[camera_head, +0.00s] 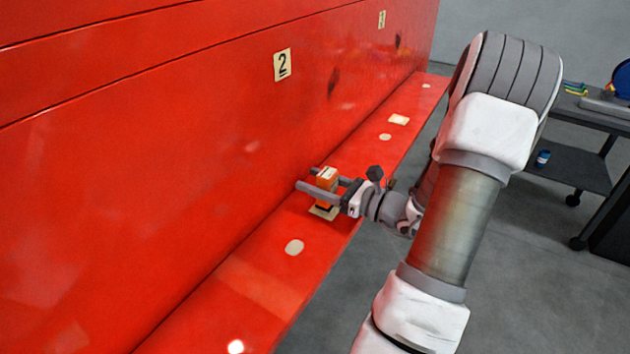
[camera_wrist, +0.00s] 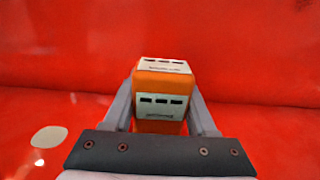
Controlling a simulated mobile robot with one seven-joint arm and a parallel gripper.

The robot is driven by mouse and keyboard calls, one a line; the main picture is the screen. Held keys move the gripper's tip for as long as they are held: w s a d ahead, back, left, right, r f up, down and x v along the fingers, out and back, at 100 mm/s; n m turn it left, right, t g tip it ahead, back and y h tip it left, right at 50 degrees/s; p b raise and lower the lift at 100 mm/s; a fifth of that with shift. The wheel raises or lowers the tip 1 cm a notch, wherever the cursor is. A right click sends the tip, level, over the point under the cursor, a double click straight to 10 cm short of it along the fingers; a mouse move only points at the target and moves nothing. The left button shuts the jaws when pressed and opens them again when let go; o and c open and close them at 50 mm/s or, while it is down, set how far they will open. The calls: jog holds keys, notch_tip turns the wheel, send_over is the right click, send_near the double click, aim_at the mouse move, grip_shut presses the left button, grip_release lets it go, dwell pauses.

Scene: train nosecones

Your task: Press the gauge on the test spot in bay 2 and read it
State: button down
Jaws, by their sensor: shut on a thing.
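The gauge (camera_head: 326,188) is a small orange block with pale label faces, and it stands upright. My gripper (camera_head: 309,179) is shut on it, one finger on each side; the wrist view shows the gauge (camera_wrist: 160,82) between the fingers. The gauge's dark foot is at a cream square pad (camera_head: 322,213) on the red ledge; I cannot tell if they touch. A pale oval spot (camera_head: 294,247) lies nearer on the ledge, apart from the gauge, and also shows in the wrist view (camera_wrist: 49,137). The number 2 plate (camera_head: 282,65) is on the red wall. Its readout is too small to read.
The red ledge (camera_head: 262,290) runs along the wall, with another oval spot (camera_head: 385,137) and square pad (camera_head: 398,120) farther off. Dark marks show on the wall. A dark cart (camera_head: 568,165) stands at the right. Grey floor is open between.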

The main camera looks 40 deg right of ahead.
jog(key=shift+f+b, duration=0.35)
jog(key=shift+f, duration=0.25)
dwell(1.1)
notch_tip(320, 180, up, 7)
jog(key=p, duration=0.6)
dwell(1.8)
